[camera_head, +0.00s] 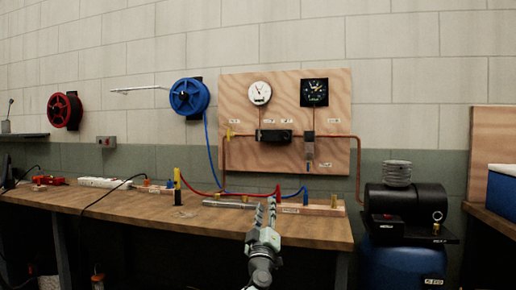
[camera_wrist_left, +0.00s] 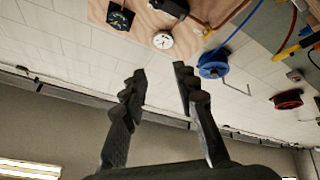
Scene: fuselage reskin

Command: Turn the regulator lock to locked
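A plywood panel (camera_head: 236,90) on the wall carries a white round gauge (camera_head: 260,93), a black square gauge (camera_head: 314,92) and copper piping. A small unit, perhaps the regulator (camera_head: 309,138), hangs below the black gauge; its lock is too small to make out. A black block (camera_head: 274,136) sits left of it. My left gripper (camera_head: 265,207) points up over the bench's front, below the panel and apart from it. In the left wrist view its two fingers (camera_wrist_left: 159,71) are spread and empty. That view shows the white gauge (camera_wrist_left: 163,40) and black gauge (camera_wrist_left: 120,17) upside down. My right gripper is not visible.
The wooden bench (camera_head: 130,203) holds hoses, a yellow post (camera_head: 177,186) and a power strip (camera_head: 103,182). A blue hose reel (camera_head: 189,97) and red reel (camera_head: 65,110) hang on the wall. A black compressor (camera_head: 408,205) stands right of the bench. Air before the panel is clear.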

